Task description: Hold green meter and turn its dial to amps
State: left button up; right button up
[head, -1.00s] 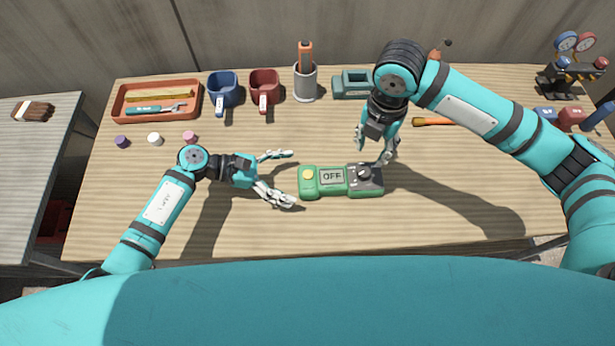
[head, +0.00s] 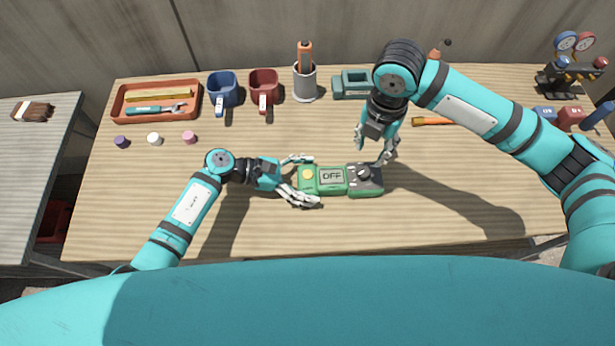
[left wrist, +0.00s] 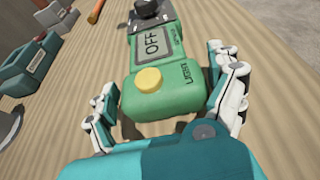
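The green meter (head: 332,190) lies on the wooden table, and its screen reads OFF. It has a yellow button at its left end and a black dial (head: 364,173) on a dark panel at its right end. My left gripper (head: 309,180) is open, its fingers on either side of the meter's left end. In the left wrist view the meter (left wrist: 165,99) lies between the spread fingers (left wrist: 168,103), with gaps that look small. My right gripper (head: 373,150) hangs open above and behind the dial, its fingertips apart and empty.
Behind are an orange tray (head: 118,112), a blue mug (head: 222,90), a red mug (head: 264,84), a grey cup (head: 305,84) and a teal block-like object (head: 345,86). Small caps (head: 154,139) lie at left. The table in front of the meter is clear.

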aim_at(364, 171)
pick_arm(q)
jog(key=c, duration=0.7)
pick_arm(e)
jog(key=shift+o, duration=1.7)
notch_tip(364, 171, up, 2)
jog(key=shift+r+m, duration=0.1)
jog(key=shift+m, duration=0.7)
notch_tip(364, 171, down, 12)
jog(key=shift+r, duration=0.1)
jog(key=shift+c, duration=0.3)
grip_shut()
